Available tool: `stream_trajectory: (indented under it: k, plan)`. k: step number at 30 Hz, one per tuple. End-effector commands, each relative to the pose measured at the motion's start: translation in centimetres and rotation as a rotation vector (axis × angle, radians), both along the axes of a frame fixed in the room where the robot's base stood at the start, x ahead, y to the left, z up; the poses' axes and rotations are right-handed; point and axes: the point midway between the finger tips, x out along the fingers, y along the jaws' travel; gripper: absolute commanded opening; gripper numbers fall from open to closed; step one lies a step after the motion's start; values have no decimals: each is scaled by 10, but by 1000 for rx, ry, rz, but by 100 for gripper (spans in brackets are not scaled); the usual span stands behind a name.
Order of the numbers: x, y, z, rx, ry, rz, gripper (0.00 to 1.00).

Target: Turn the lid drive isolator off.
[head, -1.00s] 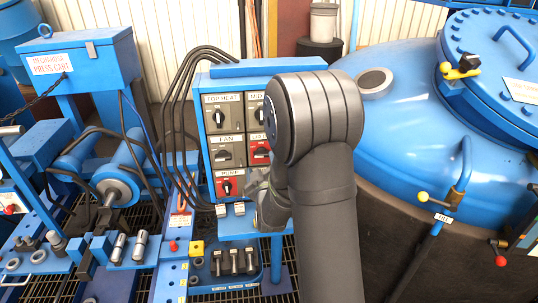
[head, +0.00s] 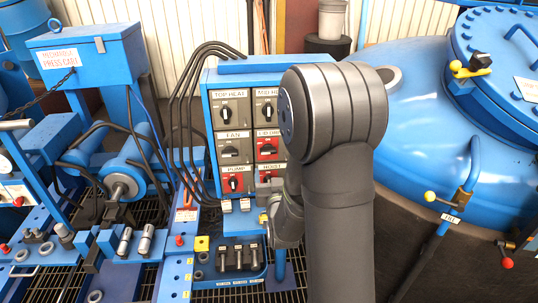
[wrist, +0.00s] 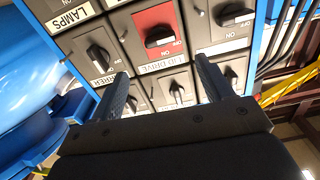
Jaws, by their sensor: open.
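The lid drive isolator is a black rotary handle on a red plate (wrist: 157,28), with its label beside it in the wrist view, which is upside down. In the head view, the isolator (head: 267,149) is in the middle row, right of the fan switch. Its handle lies roughly crosswise; I cannot tell for sure which mark it points to. My gripper (wrist: 162,69) is open and empty. In the head view, my arm hides the fingers.
The fan switch (head: 234,152) and the red pump (head: 233,184) and hoist (head: 271,180) switches are close by on the blue panel. Black cables (head: 186,100) hang at its left. A large blue vessel (head: 430,100) stands at the right.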

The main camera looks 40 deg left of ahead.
Motion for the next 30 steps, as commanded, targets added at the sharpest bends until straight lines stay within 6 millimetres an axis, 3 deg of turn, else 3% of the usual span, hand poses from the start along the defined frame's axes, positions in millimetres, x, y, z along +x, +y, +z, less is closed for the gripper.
stream_trajectory:
  k: [9, 15, 28, 30]
  plan:
    - [49, 48, -1, 0, 0, -1, 73]
    - [68, 68, 0, 0, 0, -1, 73]
    - [75, 75, 0, -1, 0, 0, 73]
    - [75, 75, 0, -1, 0, 0, 61]
